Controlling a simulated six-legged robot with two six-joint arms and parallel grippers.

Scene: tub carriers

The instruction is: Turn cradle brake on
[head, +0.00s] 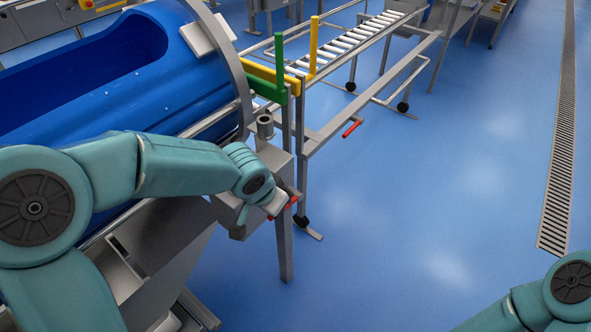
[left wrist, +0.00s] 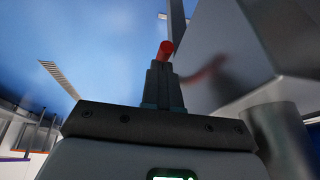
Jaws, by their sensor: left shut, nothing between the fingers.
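A large blue tub (head: 190,80) lies in a steel cradle (head: 240,75) at the left of the head view. A red lever (head: 291,202) is at the corner of the cradle's steel box, partly hidden by my left gripper (head: 280,205). In the left wrist view, my left gripper (left wrist: 162,72) is shut and empty, and the red lever's round end (left wrist: 166,47) shows just beyond the fingertips. I cannot tell whether they touch. Which brake position the lever is in is unclear. My right gripper is out of view; only part of that arm shows at the lower right.
A roller conveyor (head: 345,47) with yellow posts and a green post (head: 279,62) stands behind the cradle. Another red handle (head: 352,129) hangs on the conveyor frame. A steel post (left wrist: 282,140) is close beside my left gripper. Blue floor is free to the right, with a drain grate (head: 563,130).

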